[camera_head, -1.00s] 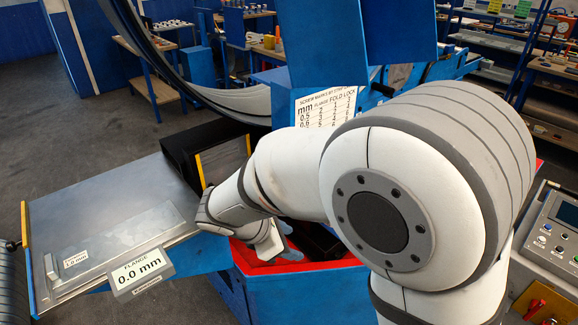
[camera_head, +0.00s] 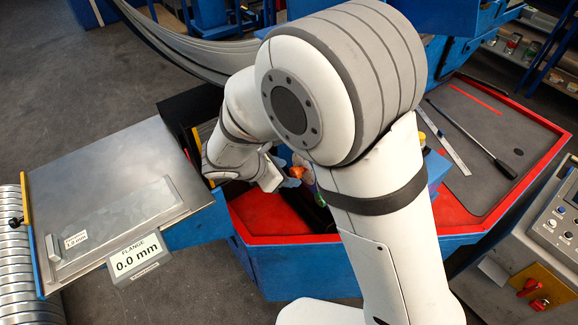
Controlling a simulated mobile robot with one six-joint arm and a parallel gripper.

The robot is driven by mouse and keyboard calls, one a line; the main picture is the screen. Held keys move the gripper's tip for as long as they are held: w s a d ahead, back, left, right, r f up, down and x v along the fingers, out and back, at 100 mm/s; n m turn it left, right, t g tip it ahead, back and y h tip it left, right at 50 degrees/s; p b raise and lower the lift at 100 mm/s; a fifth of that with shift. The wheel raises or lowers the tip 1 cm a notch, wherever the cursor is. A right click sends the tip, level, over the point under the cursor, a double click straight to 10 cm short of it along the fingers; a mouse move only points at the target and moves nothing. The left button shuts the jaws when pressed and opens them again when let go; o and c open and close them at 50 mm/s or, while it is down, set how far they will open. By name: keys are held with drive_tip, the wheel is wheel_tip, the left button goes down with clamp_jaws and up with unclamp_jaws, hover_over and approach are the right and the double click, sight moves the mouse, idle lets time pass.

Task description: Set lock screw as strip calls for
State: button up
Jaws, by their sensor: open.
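A metal strip (camera_head: 120,217) lies on the steel plate at the left, with a small label that seems to read 1.0 mm (camera_head: 75,240). A display (camera_head: 139,257) at the plate's front edge reads FLANGE 0.0 mm. My gripper (camera_head: 277,177) points down and right over the red-edged blue machine body, partly hidden by my own arm. It is open. A small orange-red part (camera_head: 297,171) shows just right of it; I cannot tell whether it is a lock screw or whether they touch. No lock screw can be clearly made out.
A dark grey tray with a red rim (camera_head: 475,215) at the right holds a ruler (camera_head: 445,140) and a long dark rod (camera_head: 478,138). A control panel (camera_head: 560,220) stands at the far right. Curved grey duct metal (camera_head: 190,50) is behind. Open floor lies at the upper left.

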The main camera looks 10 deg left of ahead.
drive_tip(key=shift+x, duration=1.15)
drive_tip(key=shift+c, duration=0.2)
drive_tip(key=c, duration=0.9)
drive_tip(key=shift+a+r, duration=0.1)
drive_tip(key=shift+a, duration=0.05)
drive_tip(key=shift+b, duration=0.7)
